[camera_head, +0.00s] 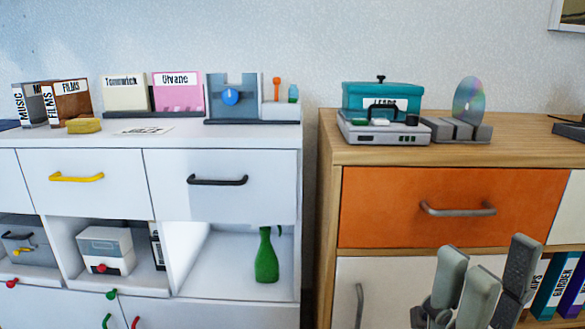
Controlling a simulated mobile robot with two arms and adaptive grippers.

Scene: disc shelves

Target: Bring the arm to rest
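My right gripper (485,270) shows at the bottom right of the head view, in front of the wooden cabinet (327,200). Its grey fingers point up and stand apart, with nothing seen held between them. Its lower part is cut off by the picture's edge. My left gripper is not in view.
Behind the gripper are an orange drawer (395,200) with a grey handle and several upright books (558,285). On the wooden top stand a player (385,130), a teal box (365,97) and a disc (468,98) in a grey stand. A white cabinet (225,150) stands left.

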